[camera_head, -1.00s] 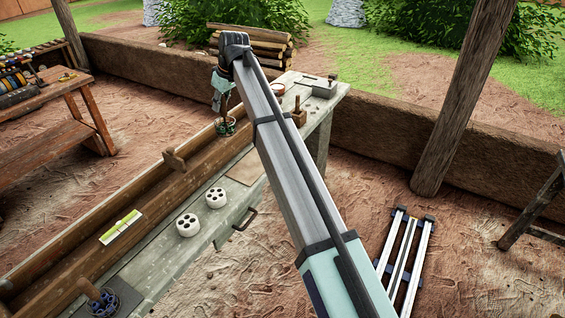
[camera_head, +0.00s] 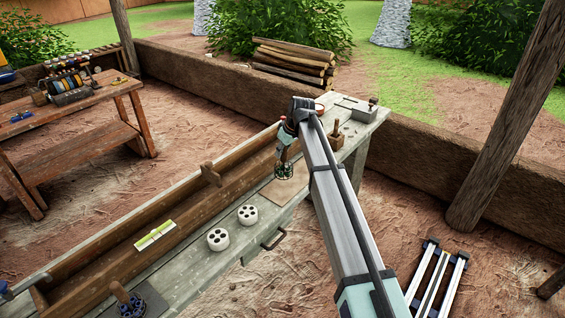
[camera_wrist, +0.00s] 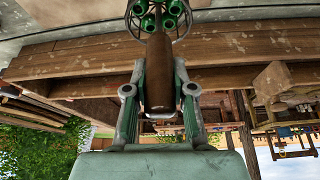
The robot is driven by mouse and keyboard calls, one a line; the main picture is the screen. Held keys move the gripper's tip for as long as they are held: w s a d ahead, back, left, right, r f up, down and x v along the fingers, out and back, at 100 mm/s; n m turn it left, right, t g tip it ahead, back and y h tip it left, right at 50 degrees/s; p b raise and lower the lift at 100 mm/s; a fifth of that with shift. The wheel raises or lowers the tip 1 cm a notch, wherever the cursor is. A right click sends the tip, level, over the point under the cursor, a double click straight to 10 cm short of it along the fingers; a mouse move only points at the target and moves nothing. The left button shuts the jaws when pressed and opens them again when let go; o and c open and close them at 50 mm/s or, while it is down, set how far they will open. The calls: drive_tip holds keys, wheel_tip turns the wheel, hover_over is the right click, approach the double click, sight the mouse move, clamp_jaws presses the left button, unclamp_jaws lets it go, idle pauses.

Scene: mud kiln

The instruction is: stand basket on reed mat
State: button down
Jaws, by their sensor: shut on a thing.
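The basket (camera_head: 285,172) is a small wire carrier with several green tubes and a brown upright handle. My gripper (camera_head: 284,148) is shut on that handle and holds the basket at the bench's far part. In the wrist view, the gripper (camera_wrist: 159,95) has its fingers on both sides of the brown handle (camera_wrist: 159,70), with the basket (camera_wrist: 158,15) beyond it at the top edge. A flat tan square, apparently the reed mat (camera_head: 283,194), lies on the bench. The basket overlaps its far edge in the head view; I cannot tell the height between them.
Two white pots with holes (camera_head: 218,239) (camera_head: 247,215) stand nearer on the bench (camera_head: 195,268). A wooden trough (camera_head: 115,258) with a yellow-green level (camera_head: 156,235) runs alongside. A mallet (camera_head: 336,134) and a grey box (camera_head: 355,108) stand beyond.

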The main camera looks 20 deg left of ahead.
sight(282, 164)
drive_tip(key=shift+f+p, duration=0.7)
drive_tip(key=shift+f, duration=2.55)
drive_tip(key=shift+f, duration=0.15)
drive_tip(key=c, duration=1)
unclamp_jaws()
